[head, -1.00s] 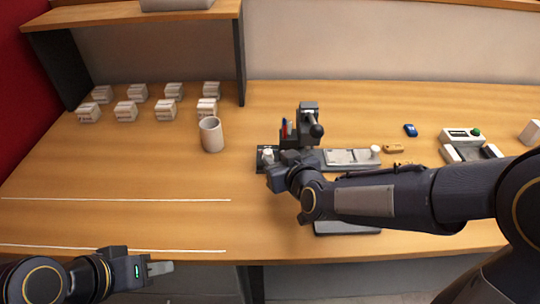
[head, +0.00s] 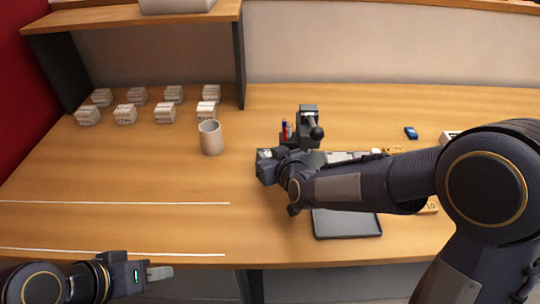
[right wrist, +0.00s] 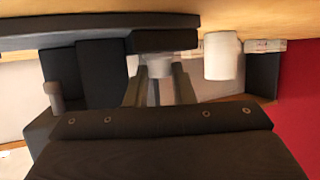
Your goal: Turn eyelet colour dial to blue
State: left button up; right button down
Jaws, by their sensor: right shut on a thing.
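The dial is mostly hidden by my right gripper (head: 266,164), which is at the left end of the dark machine (head: 308,112) with the round black knob. In the right wrist view, a pale knob (right wrist: 158,68) shows between the two fingers of my right gripper (right wrist: 158,88), which is shut on it. I take this knob for the eyelet colour dial. Its colour setting cannot be read. My left gripper (head: 160,272) is at the table's front left edge, away from everything; whether its fingers are apart cannot be made out.
A white cup (head: 210,137) stands left of the machine. Several small white boxes (head: 165,112) stand at the back left under a shelf (head: 130,13). A dark tray (head: 345,224) lies in front of my right forearm. A blue item (head: 411,132) lies at right. The left front table is clear.

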jog(key=shift+a+r+p, duration=0.1)
jog(key=shift+p, duration=0.25)
jog(key=m+h+p, duration=0.2)
jog(key=p, duration=0.2)
jog(key=m+h+p, duration=0.2)
jog(key=h+p, duration=0.1)
jog(key=p, duration=0.1)
jog(key=a+m+h+p, duration=0.1)
jog(key=m+h+p, duration=0.2)
jog(key=p, duration=0.1)
jog(key=shift+r+t, duration=0.2)
jog(key=shift+t, duration=0.2)
jog(key=shift+f+m+g+h+p, duration=0.15)
jog(key=shift+m+h+p, duration=0.35)
jog(key=shift+h+p, duration=0.1)
jog(key=shift+f+m+g+h+p, duration=0.1)
jog(key=shift+m+g+h+p, duration=0.05)
jog(key=shift+m+h+p, duration=0.4)
jog(key=c, duration=1.5)
grip_release()
